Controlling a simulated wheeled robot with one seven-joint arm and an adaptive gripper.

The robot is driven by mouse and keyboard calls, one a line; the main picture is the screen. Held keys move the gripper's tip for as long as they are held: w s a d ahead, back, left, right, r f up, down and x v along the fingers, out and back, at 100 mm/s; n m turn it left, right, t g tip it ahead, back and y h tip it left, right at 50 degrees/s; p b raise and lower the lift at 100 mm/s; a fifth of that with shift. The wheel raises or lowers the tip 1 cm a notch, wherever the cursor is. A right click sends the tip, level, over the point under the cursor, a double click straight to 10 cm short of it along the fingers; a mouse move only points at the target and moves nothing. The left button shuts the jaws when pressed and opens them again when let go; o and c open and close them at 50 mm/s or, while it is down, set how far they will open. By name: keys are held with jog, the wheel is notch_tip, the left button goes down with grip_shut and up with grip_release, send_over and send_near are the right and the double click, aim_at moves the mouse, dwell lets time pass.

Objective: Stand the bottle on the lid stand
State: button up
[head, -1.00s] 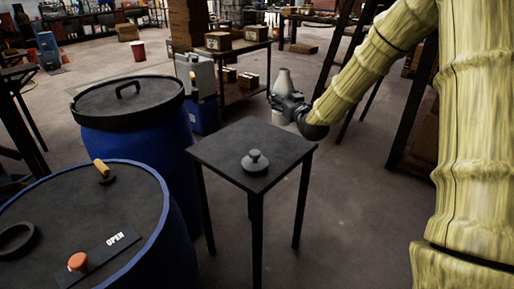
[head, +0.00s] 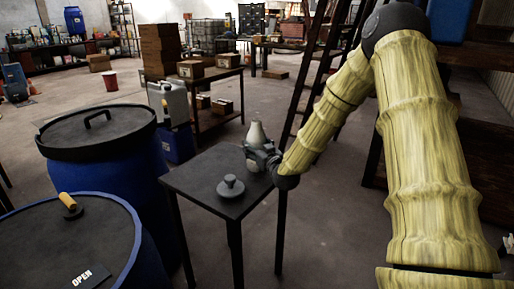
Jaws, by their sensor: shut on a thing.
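The bottle (head: 257,132) is pale grey with a conical top, and it looks upright. Bottle and gripper appear at the far right edge of the lid stand (head: 190,182), a small dark square table on thin legs. I cannot tell whether the bottle's base touches the top. A dark round lid with a knob (head: 231,186) lies on the stand, nearer to me than the gripper.
A blue vat with a closed black lid (head: 98,130) stands left of the stand. A nearer vat (head: 70,235) carries a yellow handle and an OPEN label. A shelf table with boxes (head: 215,80) is behind. The stand's left part is bare.

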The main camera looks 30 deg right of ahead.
jog(key=shift+a+r, duration=0.1)
jog(key=o, duration=1.4)
jog(key=s, duration=0.4)
jog(key=s+a, duration=0.1)
jog(key=s, duration=0.3)
jog(key=s+p, duration=0.1)
jog(key=s, duration=0.3)
jog(key=shift+a, duration=0.35)
